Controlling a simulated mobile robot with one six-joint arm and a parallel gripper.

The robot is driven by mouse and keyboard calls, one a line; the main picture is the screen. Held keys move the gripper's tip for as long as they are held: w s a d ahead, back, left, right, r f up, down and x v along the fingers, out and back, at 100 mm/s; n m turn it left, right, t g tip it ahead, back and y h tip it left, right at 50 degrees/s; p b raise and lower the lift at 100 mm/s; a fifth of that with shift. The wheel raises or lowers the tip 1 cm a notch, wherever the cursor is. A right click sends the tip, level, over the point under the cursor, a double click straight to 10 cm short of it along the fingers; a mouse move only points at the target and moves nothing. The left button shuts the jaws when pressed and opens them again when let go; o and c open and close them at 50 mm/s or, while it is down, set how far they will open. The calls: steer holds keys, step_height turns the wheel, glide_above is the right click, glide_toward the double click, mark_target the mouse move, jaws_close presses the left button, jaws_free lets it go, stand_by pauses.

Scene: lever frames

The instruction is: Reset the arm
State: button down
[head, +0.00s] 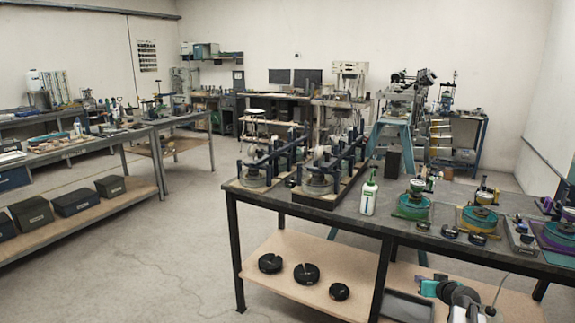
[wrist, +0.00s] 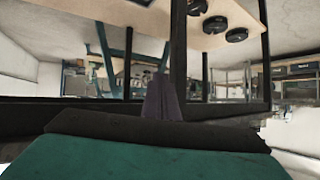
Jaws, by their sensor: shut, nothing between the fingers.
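My gripper (wrist: 163,100) shows in the wrist view as a dark, narrow pair of fingers, pressed together at the middle of the picture. They are shut with nothing between them. A teal and black part, which looks like the body of my gripper, fills the bottom of that view. The wrist view is upside down, facing the lower part of the workbench, with its shelf at the top. In the head view, teal, black and white parts at the bottom right, in front of the bench's lower shelf, look like my arm. The fingers cannot be made out there.
A dark workbench (head: 385,222) holds apparatus, a white bottle (head: 368,196) and several round devices. Its lower shelf (head: 315,299) carries black discs (head: 306,273), also seen in the wrist view (wrist: 215,26). Another bench with black boxes (head: 75,203) stands left. The floor (head: 165,260) between is clear.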

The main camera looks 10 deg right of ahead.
steer(key=s+a+f+n+g+y, duration=0.2)
steer(key=s+a+f+g, duration=0.1)
steer(key=a+f, duration=1)
steer(key=s+a+f+n+g+y, duration=0.25)
steer(key=a+f, duration=0.75)
steer(key=a, duration=0.8)
steer(key=s+a+f+g, duration=0.3)
steer(key=s+a+f, duration=0.3)
steer(key=s+a, duration=0.15)
steer(key=s+a+f+n+g, duration=0.15)
steer(key=s+a+f, duration=0.25)
steer(key=s, duration=0.4)
steer(key=s+a+f+g, duration=0.3)
steer(key=s+f, duration=0.1)
steer(key=s, duration=0.4)
steer(key=s+d+m+g+h, duration=0.1)
steer(key=s+d+g, duration=0.1)
steer(key=s, duration=0.4)
steer(key=s+d+m+g+h, duration=0.2)
steer(key=s, duration=0.5)
steer(key=shift+s+d+m, duration=0.2)
steer(key=shift+d+m, duration=0.1)
steer(key=shift+h, duration=0.25)
